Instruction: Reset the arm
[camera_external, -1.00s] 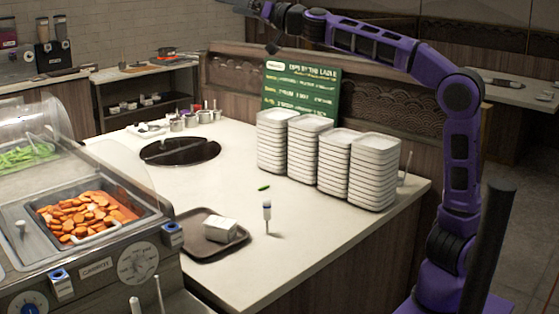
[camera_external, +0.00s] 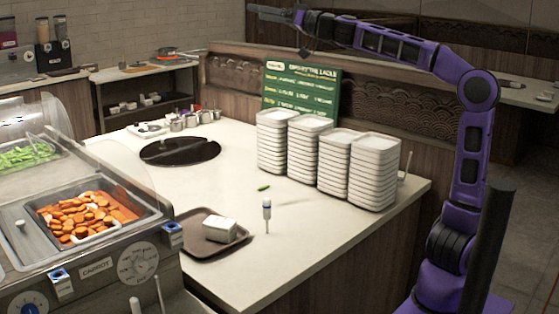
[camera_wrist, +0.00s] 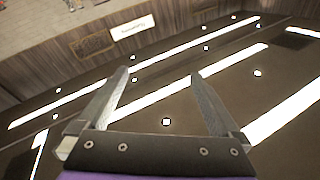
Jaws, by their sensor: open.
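My arm is raised high above the counter, its end near the top edge of the outside view. My gripper (camera_wrist: 161,73) is open in the wrist view, its two fingers spread apart with nothing between them. In the outside view my gripper (camera_external: 268,13) is small and points left, clear of the counter and everything on it. The wrist camera faces a dark ceiling with light strips (camera_wrist: 205,78) and small round lamps.
A menu board (camera_external: 300,90) stands behind. A carrot bin (camera_external: 85,217) is at left.

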